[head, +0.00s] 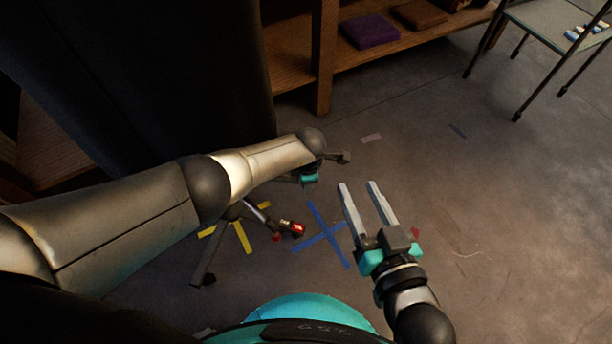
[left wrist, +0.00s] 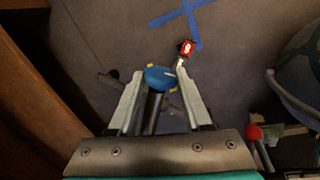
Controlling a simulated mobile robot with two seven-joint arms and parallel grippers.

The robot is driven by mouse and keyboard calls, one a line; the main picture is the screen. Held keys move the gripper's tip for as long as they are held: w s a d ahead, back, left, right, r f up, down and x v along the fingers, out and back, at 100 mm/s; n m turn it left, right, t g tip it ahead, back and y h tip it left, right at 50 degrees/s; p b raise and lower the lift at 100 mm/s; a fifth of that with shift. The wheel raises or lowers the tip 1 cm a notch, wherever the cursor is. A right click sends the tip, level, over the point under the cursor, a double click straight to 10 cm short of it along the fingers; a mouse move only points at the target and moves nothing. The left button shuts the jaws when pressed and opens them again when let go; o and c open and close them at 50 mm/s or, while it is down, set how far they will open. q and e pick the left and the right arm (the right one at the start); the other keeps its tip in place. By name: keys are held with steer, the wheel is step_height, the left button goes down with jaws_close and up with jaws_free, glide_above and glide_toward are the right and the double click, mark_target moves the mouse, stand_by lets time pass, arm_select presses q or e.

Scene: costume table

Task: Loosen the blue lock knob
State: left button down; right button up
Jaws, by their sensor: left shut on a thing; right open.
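The blue lock knob (left wrist: 158,79) shows in the left wrist view, between the two fingertips of my left gripper (left wrist: 161,74), which is shut on it. The knob sits at the top of a dark stand whose thin post (left wrist: 153,112) runs down between the fingers. In the head view my left arm hides the knob and most of the left gripper. The stand's dark legs (head: 204,262) show below the arm there. My right gripper (head: 359,187) is open and empty, its fingers pointing away over the floor.
A bar with a red end (head: 291,227) lies low near the stand. Blue tape (head: 325,238) and yellow tape (head: 242,237) mark the floor.

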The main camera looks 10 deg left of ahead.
arm_select(q)
steer(key=shift+s+a+t+p, duration=0.1)
steer(key=shift+t+p, duration=0.2)
steer(key=shift+p, duration=0.2)
steer(key=shift+t+p, duration=0.4)
steer(key=shift+p, duration=0.05)
steer(key=shift+s+t+p, duration=0.1)
steer(key=shift+t+p, duration=0.35)
steer(key=shift+t, duration=0.05)
steer(key=shift+f+t+p, duration=0.1)
steer(key=shift+t+p, duration=0.25)
steer(key=shift+t, duration=0.25)
arm_select(e)
steer(key=s+d+f+g+h, duration=0.1)
steer(key=d+f+g+h, duration=0.1)
steer(key=d+g, duration=0.4)
steer(key=shift+s+f+h, duration=0.2)
steer(key=shift+s+h, duration=0.1)
steer(key=shift+h, duration=0.4)
arm_select(q)
steer(key=shift+s, duration=0.1)
arm_select(e)
steer(key=shift+d, duration=0.1)
arm_select(q)
steer(key=shift+c, duration=1.8)
jaws_free()
